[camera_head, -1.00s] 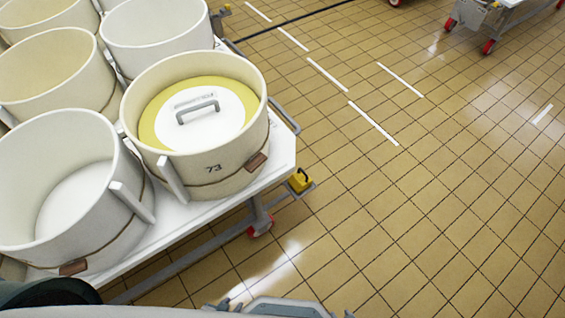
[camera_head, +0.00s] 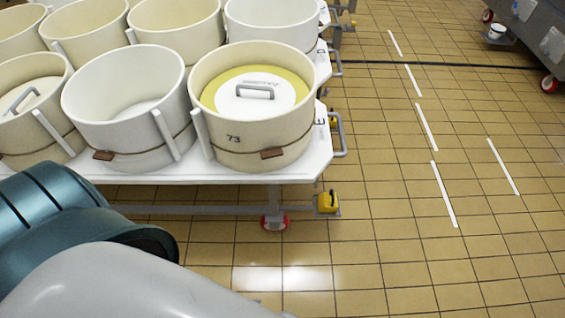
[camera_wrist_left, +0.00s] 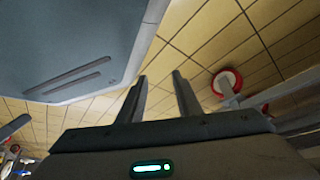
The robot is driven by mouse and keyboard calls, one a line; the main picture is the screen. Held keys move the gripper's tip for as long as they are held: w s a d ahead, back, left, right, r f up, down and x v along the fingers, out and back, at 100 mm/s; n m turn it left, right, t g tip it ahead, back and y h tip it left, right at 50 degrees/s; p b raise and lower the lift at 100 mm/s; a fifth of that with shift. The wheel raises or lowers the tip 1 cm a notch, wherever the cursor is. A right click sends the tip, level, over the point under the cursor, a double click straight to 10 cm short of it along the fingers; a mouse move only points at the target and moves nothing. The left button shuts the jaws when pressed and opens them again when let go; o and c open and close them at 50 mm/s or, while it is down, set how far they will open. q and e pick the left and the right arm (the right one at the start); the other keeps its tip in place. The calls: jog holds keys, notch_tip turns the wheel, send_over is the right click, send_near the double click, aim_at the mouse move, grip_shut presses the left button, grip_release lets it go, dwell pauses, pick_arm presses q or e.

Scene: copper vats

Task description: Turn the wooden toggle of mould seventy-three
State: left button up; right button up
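Mould seventy-three (camera_head: 235,150) is a cream round tub marked "73", standing at the front right corner of a white table. A cord runs around its lower wall. Its small brown wooden toggle (camera_head: 272,153) sits on that cord at the front, right of the number. A white lid (camera_head: 275,100) with a grey handle lies inside on a yellow disc. My left gripper (camera_wrist_left: 160,92) is open and empty in the left wrist view, its two fingers apart over the tiled floor and away from the toggle. My right gripper is not in view.
Several other tubs crowd the white table (camera_head: 230,177); the neighbouring white mould (camera_head: 90,125) has its own brown toggle (camera_head: 103,155). A yellow block (camera_head: 327,202) and a red caster (camera_head: 273,223) sit below the table's corner.

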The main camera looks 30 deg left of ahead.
pick_arm(q)
jog(key=shift+a, duration=0.3)
